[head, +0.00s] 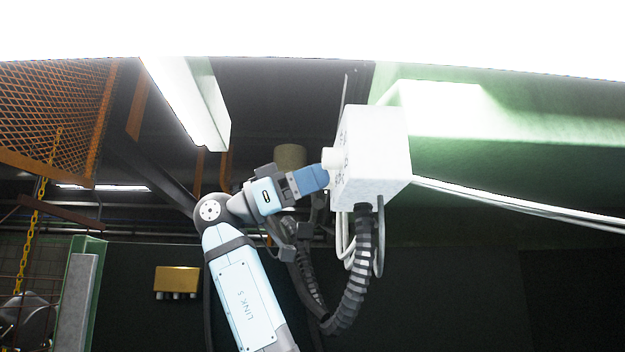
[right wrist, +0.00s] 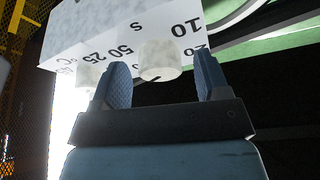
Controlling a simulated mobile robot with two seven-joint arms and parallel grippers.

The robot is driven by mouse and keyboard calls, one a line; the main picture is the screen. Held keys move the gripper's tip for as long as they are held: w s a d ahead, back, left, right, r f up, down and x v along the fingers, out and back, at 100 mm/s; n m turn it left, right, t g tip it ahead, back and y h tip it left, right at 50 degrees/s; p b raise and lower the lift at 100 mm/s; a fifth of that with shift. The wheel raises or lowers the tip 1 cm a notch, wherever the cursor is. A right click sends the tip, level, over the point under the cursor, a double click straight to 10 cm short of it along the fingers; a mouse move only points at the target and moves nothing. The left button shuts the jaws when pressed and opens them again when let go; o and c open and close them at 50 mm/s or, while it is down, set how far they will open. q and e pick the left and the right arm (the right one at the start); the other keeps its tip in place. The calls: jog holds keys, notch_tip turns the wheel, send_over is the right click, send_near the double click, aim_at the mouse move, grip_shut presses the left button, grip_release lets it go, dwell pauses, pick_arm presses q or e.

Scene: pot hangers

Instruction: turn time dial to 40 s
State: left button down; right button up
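A white control box (head: 380,150) hangs at the upper middle of the head view. Its time dial, a round white knob (right wrist: 160,58), shows in the right wrist view near the markings 10, 20, 50 and S. The knob also shows on the box's left face in the head view (head: 328,158). My right gripper (right wrist: 160,68) is open, its blue fingers on either side of the time dial with visible gaps. In the head view my right gripper (head: 312,180) is at the box's left face. The dial's pointer cannot be made out. My left gripper is not in view.
A second white knob (right wrist: 90,75), near 25 and °C, is just left of my left-hand finger in the right wrist view. A black corrugated hose (head: 357,270) and cables hang below the box. A green beam (head: 470,120) is to the right.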

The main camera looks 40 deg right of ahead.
jog(key=b+v, duration=0.2)
jog(key=v, duration=1.1)
jog(key=shift+w+a, duration=0.2)
jog(key=shift+a, duration=0.15)
